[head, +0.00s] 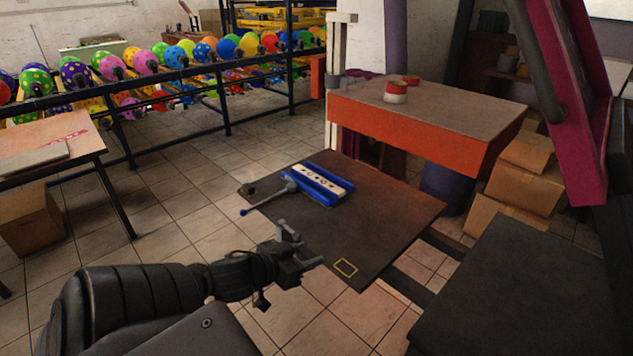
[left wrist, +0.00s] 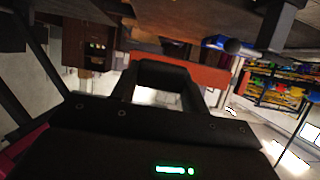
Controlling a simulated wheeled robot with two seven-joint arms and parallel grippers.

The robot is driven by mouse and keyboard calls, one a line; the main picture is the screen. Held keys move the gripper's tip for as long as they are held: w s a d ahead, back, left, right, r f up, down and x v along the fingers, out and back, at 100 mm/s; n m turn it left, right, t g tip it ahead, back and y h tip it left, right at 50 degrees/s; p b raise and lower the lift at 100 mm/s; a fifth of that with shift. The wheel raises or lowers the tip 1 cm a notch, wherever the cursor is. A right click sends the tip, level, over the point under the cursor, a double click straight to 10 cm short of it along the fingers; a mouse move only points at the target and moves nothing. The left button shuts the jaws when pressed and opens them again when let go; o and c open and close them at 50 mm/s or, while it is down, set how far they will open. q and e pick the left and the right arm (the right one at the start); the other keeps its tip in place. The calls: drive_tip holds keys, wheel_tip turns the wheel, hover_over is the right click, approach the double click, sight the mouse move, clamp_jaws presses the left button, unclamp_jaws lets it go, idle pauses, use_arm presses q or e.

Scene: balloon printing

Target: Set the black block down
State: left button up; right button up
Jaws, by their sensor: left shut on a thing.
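My left gripper (head: 303,250) hangs above the near left edge of the dark board (head: 385,215) in the head view. It is shut on the black block, which is hard to tell from the dark fingers there. In the left wrist view a dark piece (left wrist: 160,73) spans the two fingers of my left gripper (left wrist: 158,92); it looks like the block. A yellow outlined square (head: 345,267) is marked on the board's near corner, just right of the gripper and bare. My right gripper is not in view.
A blue clamp (head: 318,186) with a pale strip and a ball-ended lever (head: 265,200) stands on the board. A small dark knob (head: 250,190) is at its left corner. An orange-edged table (head: 430,130) stands behind. Balloon racks (head: 170,70) line the back left.

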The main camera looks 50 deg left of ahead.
use_arm(q)
drive_tip(key=shift+s+r, duration=0.15)
drive_tip(key=shift+s, duration=0.2)
